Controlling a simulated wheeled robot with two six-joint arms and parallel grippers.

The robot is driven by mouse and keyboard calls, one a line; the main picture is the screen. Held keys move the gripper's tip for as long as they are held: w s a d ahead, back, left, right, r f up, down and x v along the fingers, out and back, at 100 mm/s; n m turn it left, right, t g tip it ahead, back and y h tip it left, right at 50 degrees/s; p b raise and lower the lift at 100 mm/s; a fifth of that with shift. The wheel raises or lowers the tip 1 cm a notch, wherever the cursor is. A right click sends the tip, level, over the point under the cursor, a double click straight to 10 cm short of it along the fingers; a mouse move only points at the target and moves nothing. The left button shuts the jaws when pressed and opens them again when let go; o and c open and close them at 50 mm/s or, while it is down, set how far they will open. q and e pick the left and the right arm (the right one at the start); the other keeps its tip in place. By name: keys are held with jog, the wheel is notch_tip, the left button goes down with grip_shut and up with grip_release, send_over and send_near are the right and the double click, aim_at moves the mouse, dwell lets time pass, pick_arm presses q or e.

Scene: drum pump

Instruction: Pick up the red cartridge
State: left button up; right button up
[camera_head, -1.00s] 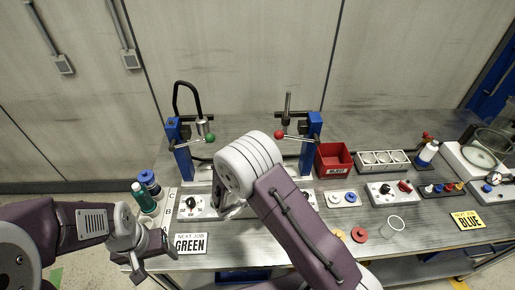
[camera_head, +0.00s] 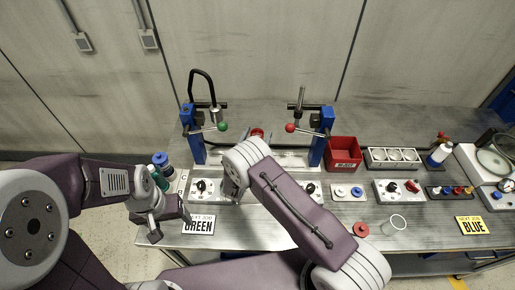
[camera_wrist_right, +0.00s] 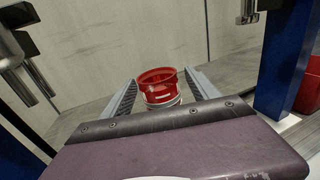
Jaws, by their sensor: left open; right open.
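The red cartridge (camera_wrist_right: 160,85) is an open-topped red cup with a pale band at its base. It stands upright between the two fingers of my open right gripper (camera_wrist_right: 160,90) in the right wrist view. I cannot tell whether the fingers touch it. In the head view only the top of the cartridge (camera_head: 258,133) shows, between the two blue posts and behind my right wrist, which hides the right fingers there. My left gripper (camera_head: 166,226) is open and empty at the front left edge of the bench, beside the green job card.
Blue posts (camera_head: 194,137) with levers flank the cartridge, one lever green-knobbed, one red-knobbed. A red bin (camera_head: 343,154) and a tray with round wells (camera_head: 392,158) stand right. Bottles (camera_head: 161,164) stand left. A clear cup (camera_head: 396,223) and red disc (camera_head: 361,229) lie near the front.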

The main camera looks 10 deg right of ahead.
jog(key=x, duration=0.2)
jog(key=shift+w+d, duration=0.3)
jog(key=shift+a, duration=0.1)
jog(key=shift+c, duration=0.6)
pick_arm(q)
jog(key=shift+r, duration=0.4)
pick_arm(e)
grip_shut()
jog(key=shift+r, duration=0.15)
pick_arm(q)
notch_tip(320, 180, down, 2)
jog(key=shift+f+b, duration=0.25)
jog(key=shift+b, duration=0.95)
pick_arm(e)
notch_tip(320, 180, up, 18)
jog(key=shift+s, duration=0.1)
